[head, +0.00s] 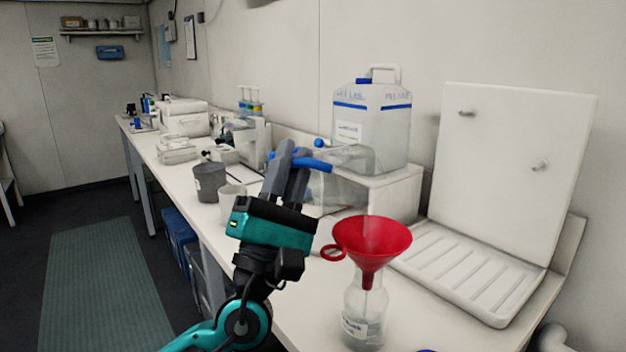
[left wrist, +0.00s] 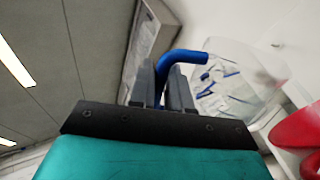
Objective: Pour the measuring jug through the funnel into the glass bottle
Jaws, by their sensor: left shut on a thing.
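My left gripper (head: 293,165) is shut on the blue handle of the clear measuring jug (head: 345,172). The jug is held tilted, above and slightly left of the red funnel (head: 372,252). In the left wrist view the jug (left wrist: 228,88) shows beyond the shut fingers (left wrist: 165,82), with blue markings. The funnel stands in the neck of the glass bottle (head: 362,318), which is upright with some clear liquid low inside. A faint pale streak shows over the funnel mouth; I cannot tell for sure whether it is flowing liquid. My right gripper is out of view.
A large jerrycan (head: 372,125) stands on a white box (head: 385,195) behind the jug. A white ribbed tray with an upright panel (head: 510,150) is right of the funnel. A grey cup (head: 209,183) and a pale cup (head: 231,205) stand left of my gripper.

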